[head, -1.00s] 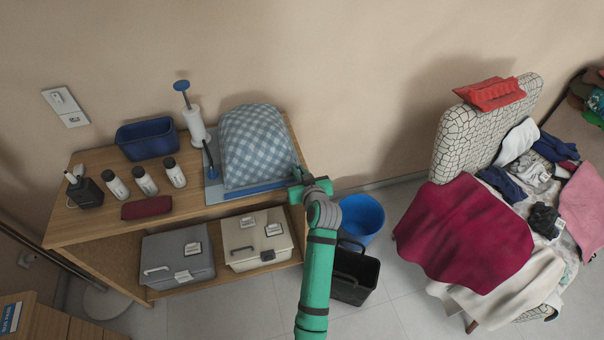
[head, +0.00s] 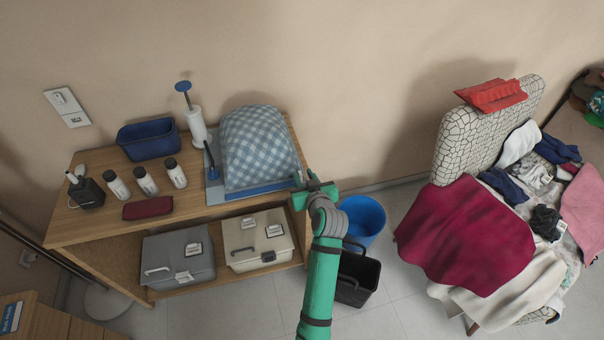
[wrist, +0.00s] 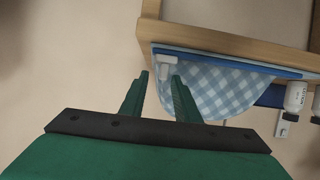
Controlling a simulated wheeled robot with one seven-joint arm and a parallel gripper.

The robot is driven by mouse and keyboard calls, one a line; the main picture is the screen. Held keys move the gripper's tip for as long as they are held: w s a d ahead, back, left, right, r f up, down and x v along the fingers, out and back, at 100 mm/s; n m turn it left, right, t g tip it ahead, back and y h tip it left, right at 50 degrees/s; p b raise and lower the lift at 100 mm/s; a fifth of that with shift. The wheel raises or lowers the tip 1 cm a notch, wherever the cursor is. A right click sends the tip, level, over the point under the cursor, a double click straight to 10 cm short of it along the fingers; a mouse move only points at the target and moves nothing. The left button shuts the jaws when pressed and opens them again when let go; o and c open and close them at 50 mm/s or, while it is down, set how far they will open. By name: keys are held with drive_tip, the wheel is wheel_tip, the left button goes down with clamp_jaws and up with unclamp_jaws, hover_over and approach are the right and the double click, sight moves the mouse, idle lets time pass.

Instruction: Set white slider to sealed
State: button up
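The white slider (wrist: 168,66) is a small white piece at one end of the blue strip (wrist: 225,60) along the edge of the blue-and-white checked bag (wrist: 215,92). The bag (head: 258,148) lies puffed up on the wooden table's right end. My gripper (wrist: 160,78) is open, with two green fingers apart and nothing held. In the wrist view its fingertips point at the slider, which appears just beyond them. Contact cannot be told. In the head view my gripper (head: 301,190) is at the table's right edge, beside the bag, and the slider is not clearly visible.
On the wooden table (head: 90,228) stand a white pump (head: 197,127), a blue bin (head: 148,141), several bottles (head: 146,181) and a dark red cloth (head: 147,208). Lidded boxes (head: 258,243) sit on the shelf below. A blue bucket (head: 363,219) and black basket (head: 356,278) stand right.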

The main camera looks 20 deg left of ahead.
drive_tip(key=v, duration=0.8)
drive_tip(key=s+d+f+m+t+h, duration=0.1)
drive_tip(key=s+d+f+m+h, duration=0.1)
drive_tip(key=s+d+f, duration=0.3)
drive_tip(key=s+d+f+m+t+h, duration=0.1)
drive_tip(key=s+d+f+m+h, duration=0.1)
drive_tip(key=s+d, duration=0.45)
drive_tip(key=s+d+f+m+t+h, duration=0.1)
drive_tip(key=s+d+f+m+h, duration=0.2)
drive_tip(key=s, duration=0.5)
drive_tip(key=s+d+r+t, duration=0.1)
drive_tip(key=s+d+r, duration=0.1)
drive_tip(key=s, duration=0.8)
drive_tip(key=s+d+r+h, duration=0.1)
drive_tip(key=s+d+r, duration=0.2)
drive_tip(key=s, duration=0.7)
wheel_tip(320, 180, up, 2)
drive_tip(key=shift+s+d+r+m+t+h, duration=0.2)
drive_tip(key=shift+s+d+m+t+h, duration=0.1)
drive_tip(key=shift+m+t, duration=0.1)
drive_tip(key=shift+w+a, duration=0.1)
drive_tip(key=shift+w, duration=0.05)
idle(1.0)
